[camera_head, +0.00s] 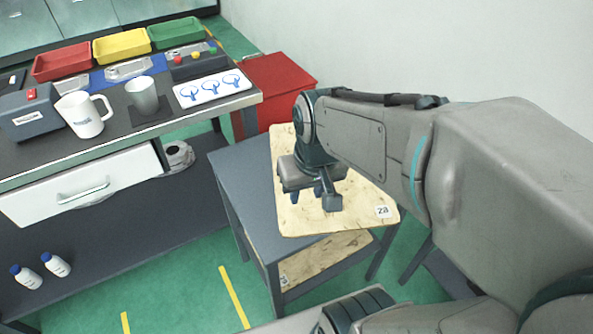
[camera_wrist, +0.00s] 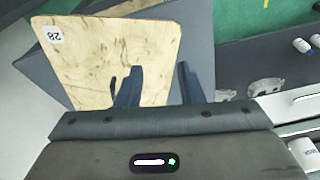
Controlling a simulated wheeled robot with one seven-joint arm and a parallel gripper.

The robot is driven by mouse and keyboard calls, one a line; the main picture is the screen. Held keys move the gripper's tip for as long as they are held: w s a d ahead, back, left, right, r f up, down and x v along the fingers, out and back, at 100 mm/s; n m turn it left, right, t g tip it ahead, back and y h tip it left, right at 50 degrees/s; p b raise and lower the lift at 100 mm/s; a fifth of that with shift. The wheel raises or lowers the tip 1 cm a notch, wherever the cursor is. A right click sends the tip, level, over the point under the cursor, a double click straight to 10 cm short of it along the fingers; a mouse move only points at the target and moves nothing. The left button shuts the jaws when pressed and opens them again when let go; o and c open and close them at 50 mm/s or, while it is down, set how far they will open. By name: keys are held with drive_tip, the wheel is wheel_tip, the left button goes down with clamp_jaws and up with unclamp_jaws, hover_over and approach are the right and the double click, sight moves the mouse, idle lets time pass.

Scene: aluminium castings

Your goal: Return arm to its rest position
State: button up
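My gripper (camera_head: 312,197) hangs over a small grey side table, above a light wooden board (camera_head: 298,226). In the wrist view its two dark fingers (camera_wrist: 159,75) stand apart with nothing between them, so it is open and empty. My arm reaches in from the right of the head view, stretched out to the left over the board. The wooden board also shows in the wrist view (camera_wrist: 95,60), bare apart from a small number label. Whether the fingertips touch the board is not clear.
A workbench (camera_head: 125,135) at left holds red, yellow and green trays, a white jug (camera_head: 82,115), a grey cup (camera_head: 142,95) and metal castings (camera_head: 129,69). Another casting (camera_head: 178,156) lies below. A red cabinet (camera_head: 275,88) stands behind the side table (camera_head: 235,170). White bottles (camera_head: 56,265) stand low left.

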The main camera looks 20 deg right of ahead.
drive_tip(key=shift+s+a, duration=0.2)
drive_tip(key=shift+s, duration=0.4)
drive_tip(key=shift+s+a, duration=0.2)
drive_tip(key=shift+s, duration=0.4)
drive_tip(key=shift+r, duration=0.1)
